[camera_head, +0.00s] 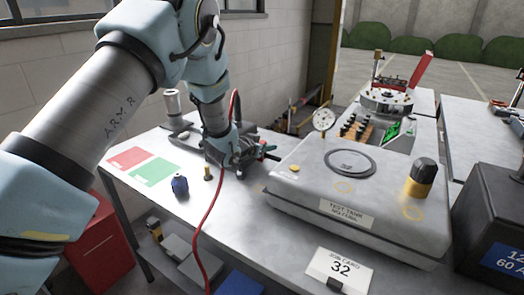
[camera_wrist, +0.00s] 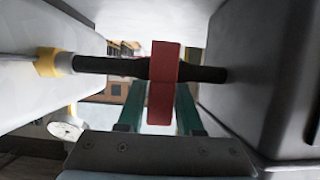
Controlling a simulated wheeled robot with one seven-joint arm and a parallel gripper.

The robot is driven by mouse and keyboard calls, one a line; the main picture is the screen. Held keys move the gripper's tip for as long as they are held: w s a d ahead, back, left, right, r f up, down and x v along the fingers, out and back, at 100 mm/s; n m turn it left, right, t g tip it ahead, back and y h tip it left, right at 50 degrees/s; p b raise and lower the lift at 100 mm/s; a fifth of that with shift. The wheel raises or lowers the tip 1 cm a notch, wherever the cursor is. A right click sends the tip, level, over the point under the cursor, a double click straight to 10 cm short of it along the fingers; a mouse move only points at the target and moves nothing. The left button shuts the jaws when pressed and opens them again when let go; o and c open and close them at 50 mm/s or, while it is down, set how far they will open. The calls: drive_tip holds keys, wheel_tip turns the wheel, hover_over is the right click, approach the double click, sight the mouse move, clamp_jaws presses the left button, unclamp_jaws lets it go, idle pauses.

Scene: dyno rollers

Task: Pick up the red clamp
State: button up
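The red clamp (camera_wrist: 163,84) shows in the middle of the wrist view as an upright red bar, with a black bar (camera_wrist: 108,67) crossing it level. A red tip (camera_head: 270,148) beside my gripper in the head view may be part of it. My gripper (camera_head: 255,152) is low over the metal bench, left of the test tank. In the wrist view its two green fingers (camera_wrist: 162,112) stand apart on either side of the red bar. The clamp hides their far ends, so I cannot tell whether they press on it.
The test tank (camera_head: 340,190) with a dial gauge (camera_head: 324,119) stands close on the right. A red cable (camera_head: 214,205) hangs in front. Red and green mats (camera_head: 152,171) lie left.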

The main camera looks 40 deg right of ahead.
clamp_jaws()
drive_tip(key=shift+r, duration=0.1)
idle(0.3)
